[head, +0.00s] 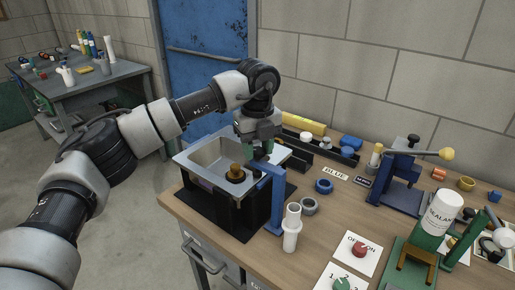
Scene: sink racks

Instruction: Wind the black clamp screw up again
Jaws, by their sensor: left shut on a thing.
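My left gripper (258,146) reaches down from above over the blue clamp (276,200). It is shut on the black clamp screw (259,157), whose top is mostly hidden by the fingers. The blue clamp stands upright at the right edge of the grey sink (205,153). Its upper arm reaches left over the sink's rim. How far the screw is wound cannot be told. My right gripper is not in view.
The sink sits in a black stand on the wooden bench, with a brass drain piece (236,173) in its bowl. A white pipe (292,228) stands close to the right of the clamp. A blue press (398,178) and a sealant bottle (440,212) stand further right.

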